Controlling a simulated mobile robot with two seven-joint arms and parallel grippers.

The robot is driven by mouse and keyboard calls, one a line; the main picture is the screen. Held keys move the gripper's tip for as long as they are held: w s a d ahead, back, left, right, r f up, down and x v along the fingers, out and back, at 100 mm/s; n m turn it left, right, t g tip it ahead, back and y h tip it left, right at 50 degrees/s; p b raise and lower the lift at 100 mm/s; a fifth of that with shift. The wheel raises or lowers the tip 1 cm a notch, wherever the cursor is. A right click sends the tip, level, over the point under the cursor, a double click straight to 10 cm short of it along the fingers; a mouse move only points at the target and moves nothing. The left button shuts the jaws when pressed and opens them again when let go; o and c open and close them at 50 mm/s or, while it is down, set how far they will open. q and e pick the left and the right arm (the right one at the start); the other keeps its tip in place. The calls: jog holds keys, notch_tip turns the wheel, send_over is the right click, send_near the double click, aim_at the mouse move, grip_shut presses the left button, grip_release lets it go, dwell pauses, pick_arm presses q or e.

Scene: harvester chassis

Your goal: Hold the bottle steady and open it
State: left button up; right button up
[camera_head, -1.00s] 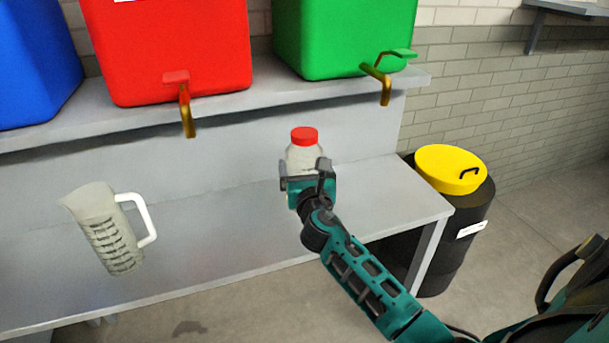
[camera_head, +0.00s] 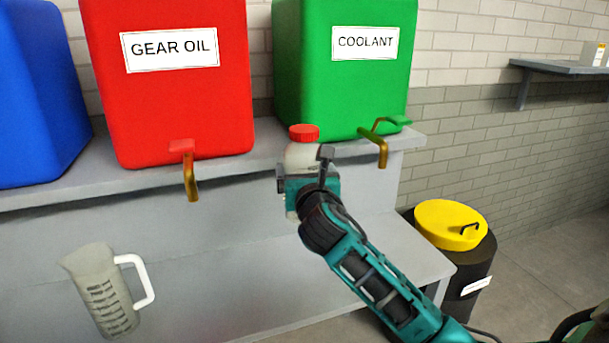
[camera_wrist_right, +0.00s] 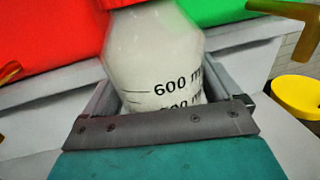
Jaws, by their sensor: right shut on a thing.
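The bottle (camera_head: 303,156) is whitish and translucent, with a red cap (camera_head: 304,132) on its top. It is upright, in front of the upper shelf between the red and green containers. My right gripper (camera_head: 308,182) is shut around the bottle's body. In the right wrist view the bottle (camera_wrist_right: 155,60) stands between the fingers of my gripper (camera_wrist_right: 165,110), with its "600 m" marking facing the camera. My left gripper is not in view.
Red gear oil (camera_head: 170,85) and green coolant (camera_head: 345,70) containers with taps stand on the upper shelf, beside a blue container (camera_head: 30,90). A measuring jug (camera_head: 100,290) stands on the lower bench. A yellow-lidded black bin (camera_head: 450,225) stands right.

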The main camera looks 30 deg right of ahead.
jog(key=o, duration=0.5)
jog(key=c, duration=0.9)
